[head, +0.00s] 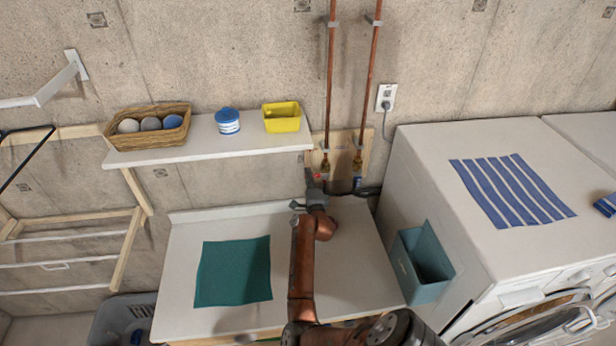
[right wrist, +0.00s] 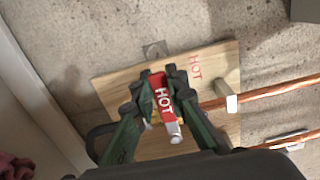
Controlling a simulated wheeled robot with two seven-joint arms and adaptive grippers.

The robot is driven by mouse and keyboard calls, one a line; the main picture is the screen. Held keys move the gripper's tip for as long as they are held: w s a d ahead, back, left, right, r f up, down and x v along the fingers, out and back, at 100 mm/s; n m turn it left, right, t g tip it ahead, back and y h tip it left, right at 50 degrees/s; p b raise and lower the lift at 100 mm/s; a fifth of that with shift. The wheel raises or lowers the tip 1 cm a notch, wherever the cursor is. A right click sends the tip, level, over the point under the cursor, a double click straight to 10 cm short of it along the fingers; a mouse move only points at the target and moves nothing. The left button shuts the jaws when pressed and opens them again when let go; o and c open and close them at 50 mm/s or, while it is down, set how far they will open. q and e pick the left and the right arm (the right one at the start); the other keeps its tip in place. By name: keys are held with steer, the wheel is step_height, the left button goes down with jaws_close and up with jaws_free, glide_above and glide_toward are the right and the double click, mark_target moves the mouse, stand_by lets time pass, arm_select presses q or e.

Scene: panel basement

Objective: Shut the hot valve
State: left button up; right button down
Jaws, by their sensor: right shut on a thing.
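The hot valve's red handle (right wrist: 162,98), lettered HOT, sits between the fingers of my right gripper (right wrist: 168,100) in the right wrist view. The gripper is shut on this handle. The valve is mounted on a wooden board (right wrist: 118,88), which also carries the red word HOT. In the head view my right arm reaches up to the valve, and a bit of red handle (head: 318,176) shows by my right gripper (head: 315,182). A second valve with a blue handle (head: 357,182) is to its right. My left gripper is not in view.
Two copper pipes (head: 330,75) run up the concrete wall. A white shelf (head: 220,143) holds a basket (head: 148,127), a blue-and-white tub (head: 228,121) and a yellow bin (head: 282,117). Below is a counter with a green cloth (head: 233,271). A washer (head: 450,200) and teal bin (head: 420,265) stand right.

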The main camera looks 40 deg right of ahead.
steer(key=c, duration=2)
jaws_free()
steer(key=shift+s+d, duration=0.1)
steer(key=shift+d, duration=0.05)
steer(key=shift+o, duration=0.6)
